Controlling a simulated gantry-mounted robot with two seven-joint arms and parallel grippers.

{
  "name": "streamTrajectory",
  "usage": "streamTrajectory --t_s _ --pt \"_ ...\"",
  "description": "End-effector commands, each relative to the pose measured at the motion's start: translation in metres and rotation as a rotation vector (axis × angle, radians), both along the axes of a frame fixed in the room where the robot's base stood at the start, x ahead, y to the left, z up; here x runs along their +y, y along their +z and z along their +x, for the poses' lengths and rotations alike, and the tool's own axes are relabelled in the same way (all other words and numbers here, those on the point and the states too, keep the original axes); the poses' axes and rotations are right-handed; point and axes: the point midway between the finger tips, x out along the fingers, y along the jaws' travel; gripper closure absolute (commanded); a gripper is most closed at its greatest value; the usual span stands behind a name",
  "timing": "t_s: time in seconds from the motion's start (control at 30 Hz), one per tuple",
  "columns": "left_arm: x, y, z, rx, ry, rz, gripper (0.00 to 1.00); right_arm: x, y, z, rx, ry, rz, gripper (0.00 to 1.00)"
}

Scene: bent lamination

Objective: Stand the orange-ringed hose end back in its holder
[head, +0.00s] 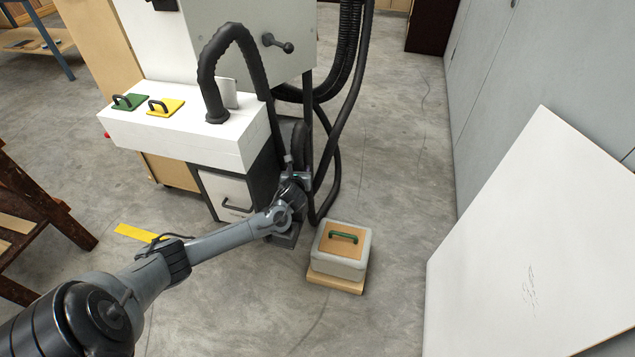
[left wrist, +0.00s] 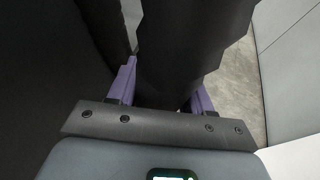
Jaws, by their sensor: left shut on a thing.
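My left gripper (head: 297,180) is low beside the machine's right side in the head view, among dark hoses. In the left wrist view its purple fingers (left wrist: 165,85) are shut on a thick black ribbed hose (left wrist: 190,45), one finger on each side. No orange ring shows in either view; the held end is hidden by the gripper and arm. I cannot make out the holder for certain; a dark grey block (head: 284,238) stands on the floor just below the gripper, partly behind my arm. My right gripper is not in view.
The white machine table (head: 185,145) carries green (head: 128,102) and yellow (head: 165,107) handled pads and an arched black hose (head: 228,45). Black hoses (head: 350,60) hang behind. A grey box (head: 340,268) with a green handle stands right of the gripper. A white panel (head: 540,240) leans at right.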

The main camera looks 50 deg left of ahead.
Motion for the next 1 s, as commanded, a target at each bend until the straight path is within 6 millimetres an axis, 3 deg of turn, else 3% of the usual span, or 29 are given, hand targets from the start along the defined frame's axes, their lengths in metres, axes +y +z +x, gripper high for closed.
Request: streamTrajectory --t_s 0.23,1.0 --pt "0.023 -0.016 -0.007 -0.004 0.038 0.003 0.75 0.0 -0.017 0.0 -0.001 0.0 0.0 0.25" --pt "0.024 -0.063 -0.007 -0.005 0.041 0.004 0.75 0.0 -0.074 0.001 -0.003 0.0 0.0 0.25"
